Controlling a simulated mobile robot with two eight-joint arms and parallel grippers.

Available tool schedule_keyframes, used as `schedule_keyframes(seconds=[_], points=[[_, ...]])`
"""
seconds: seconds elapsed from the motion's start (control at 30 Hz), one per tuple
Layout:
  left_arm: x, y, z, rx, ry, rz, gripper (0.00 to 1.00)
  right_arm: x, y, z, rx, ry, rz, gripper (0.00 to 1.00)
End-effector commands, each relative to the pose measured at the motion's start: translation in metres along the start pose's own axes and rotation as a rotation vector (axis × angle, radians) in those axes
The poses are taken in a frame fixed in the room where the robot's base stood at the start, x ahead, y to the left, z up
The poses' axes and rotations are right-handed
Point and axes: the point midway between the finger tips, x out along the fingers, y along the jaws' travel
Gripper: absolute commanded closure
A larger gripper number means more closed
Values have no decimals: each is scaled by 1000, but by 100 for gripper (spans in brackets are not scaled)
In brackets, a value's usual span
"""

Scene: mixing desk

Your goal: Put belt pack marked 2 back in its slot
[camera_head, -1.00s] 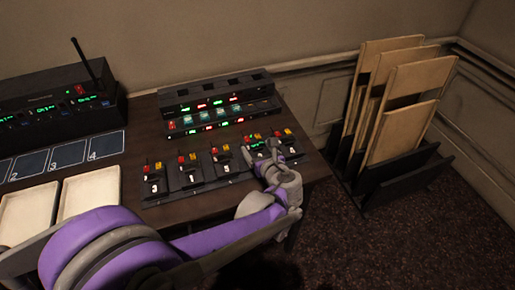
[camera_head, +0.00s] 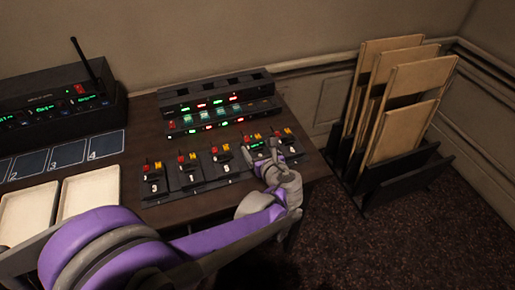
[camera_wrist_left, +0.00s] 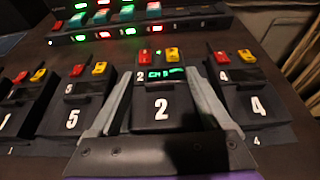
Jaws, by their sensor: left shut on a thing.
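The belt pack marked 2 (camera_wrist_left: 161,112) is dark, with a red and a yellow button and a lit green display. It stands in the row between packs 5 and 4; its top shows in the head view (camera_head: 256,142). My left gripper (camera_head: 270,162) is shut on it. In the left wrist view the grey fingers (camera_wrist_left: 162,98) lie along its two sides. Its base is hidden, so I cannot tell how deep it sits in its slot. My right gripper is not in view.
Pack 5 (camera_wrist_left: 82,95) stands close on the left and pack 4 (camera_wrist_left: 250,90) close on the right. Packs 3 (camera_head: 154,180) and 1 (camera_head: 189,172) are further left. A rack of lit units (camera_head: 220,105) stands behind. White trays (camera_head: 90,192) lie at the left.

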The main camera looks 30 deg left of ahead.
Motion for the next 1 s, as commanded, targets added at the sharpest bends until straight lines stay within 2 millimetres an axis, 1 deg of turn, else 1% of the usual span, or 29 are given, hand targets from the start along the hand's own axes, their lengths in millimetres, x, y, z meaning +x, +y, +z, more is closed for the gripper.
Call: schedule_keyframes(seconds=[0.4, 0.9, 0.93, 1.0], points=[[4, 0, -10, 1, 0, 0, 81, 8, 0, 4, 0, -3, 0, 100], [4, 0, -9, 0, -1, 0, 81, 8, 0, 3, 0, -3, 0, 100], [4, 0, -9, 0, -1, 0, 14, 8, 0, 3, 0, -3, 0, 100], [4, 0, -9, 0, 0, 0, 2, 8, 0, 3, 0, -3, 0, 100]])
